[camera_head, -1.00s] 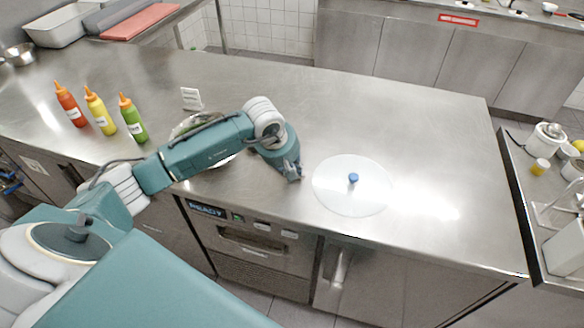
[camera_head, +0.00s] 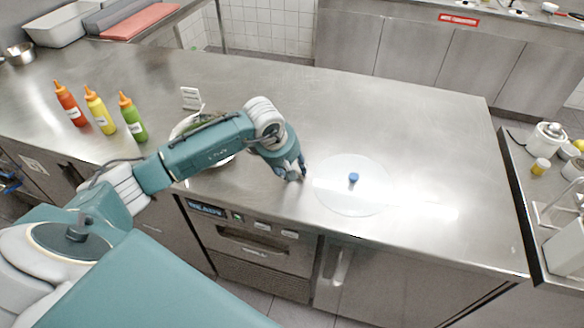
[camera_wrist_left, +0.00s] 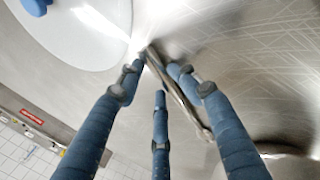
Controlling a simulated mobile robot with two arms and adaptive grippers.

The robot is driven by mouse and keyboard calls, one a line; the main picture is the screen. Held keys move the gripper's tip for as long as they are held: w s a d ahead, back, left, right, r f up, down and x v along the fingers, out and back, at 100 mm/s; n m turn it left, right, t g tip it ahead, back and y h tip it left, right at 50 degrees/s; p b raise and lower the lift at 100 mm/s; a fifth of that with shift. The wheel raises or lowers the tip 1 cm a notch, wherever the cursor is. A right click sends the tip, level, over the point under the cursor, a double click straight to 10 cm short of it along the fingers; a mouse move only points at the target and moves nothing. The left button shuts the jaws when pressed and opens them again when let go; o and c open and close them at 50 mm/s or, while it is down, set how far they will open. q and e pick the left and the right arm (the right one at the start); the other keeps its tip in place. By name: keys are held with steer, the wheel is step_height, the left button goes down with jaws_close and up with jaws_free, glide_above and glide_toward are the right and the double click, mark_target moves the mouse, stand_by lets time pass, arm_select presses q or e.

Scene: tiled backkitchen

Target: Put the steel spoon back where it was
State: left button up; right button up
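The steel spoon (camera_wrist_left: 188,108) shows in the left wrist view as a thin, shiny strip running diagonally between and past my fingers, over the steel counter. I cannot make it out in the head view. My left gripper (camera_head: 296,174) points down close to the counter, just left of the clear round lid. In the left wrist view its blue fingers (camera_wrist_left: 160,72) stand apart around one end of the spoon, with gaps between the tips; firm contact with the spoon does not show. My right gripper is not in view.
The clear round lid (camera_head: 345,198) with a blue knob lies beside my left gripper. A bowl (camera_head: 222,160) is partly hidden behind my left arm, near a small white sign (camera_head: 191,98). Several sauce bottles (camera_head: 101,113) stand at the left. The counter's right half is clear.

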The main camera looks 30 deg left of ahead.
arm_select(q)
steer(key=b+v, duration=0.2)
steer(key=v, duration=1.1)
steer(key=shift+w+b, duration=0.2)
steer(key=shift+b, duration=0.2)
